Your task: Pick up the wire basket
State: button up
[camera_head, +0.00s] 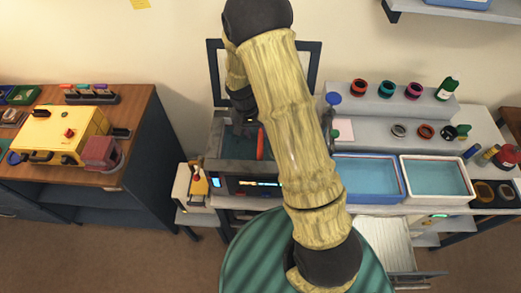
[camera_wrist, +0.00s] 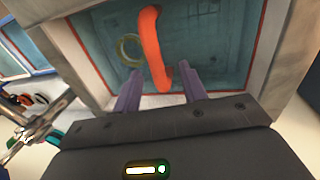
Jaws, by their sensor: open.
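The wire basket (camera_wrist: 215,45) sits inside a grey open-topped tank (camera_head: 245,170), seen close up in the wrist view. Its mesh looks teal, and an orange handle (camera_wrist: 152,45) arches over it. The handle also shows in the head view (camera_head: 260,144), beside my arm. A pale ring (camera_wrist: 128,50) lies in the basket, left of the handle. My gripper (camera_wrist: 161,76) is open, with one finger on each side of the handle's near end. Nothing is held, and I cannot tell whether a finger touches the handle. My arm hides part of the tank in the head view.
The tank's raised lid (camera_head: 214,75) stands behind it. Two water-filled trays (camera_head: 403,190) (camera_head: 335,185) are to the right, below a shelf (camera_head: 345,95) with coloured rings. A yellow case (camera_head: 50,130) sits on the left desk (camera_head: 135,120).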

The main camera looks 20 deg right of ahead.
aim_at(260, 138)
jog(key=shift+f, duration=0.1)
jog(key=shift+d+f+p, duration=0.15)
jog(key=shift+f+p, duration=0.05)
jog(key=shift+p, duration=0.2)
jog(key=shift+s+d+f+p, duration=0.1)
jog(key=shift+d+f+p, duration=0.2)
jog(key=shift+f, duration=0.4)
jog(key=shift+s+d+f+p, duration=0.1)
jog(key=shift+f+p, duration=0.25)
jog(key=shift+f, duration=0.4)
jog(key=shift+d+f+p, duration=0.2)
jog(key=shift+f+p, duration=0.15)
jog(key=shift+f, duration=0.35)
jog(key=shift+c, duration=0.4)
grip_shut()
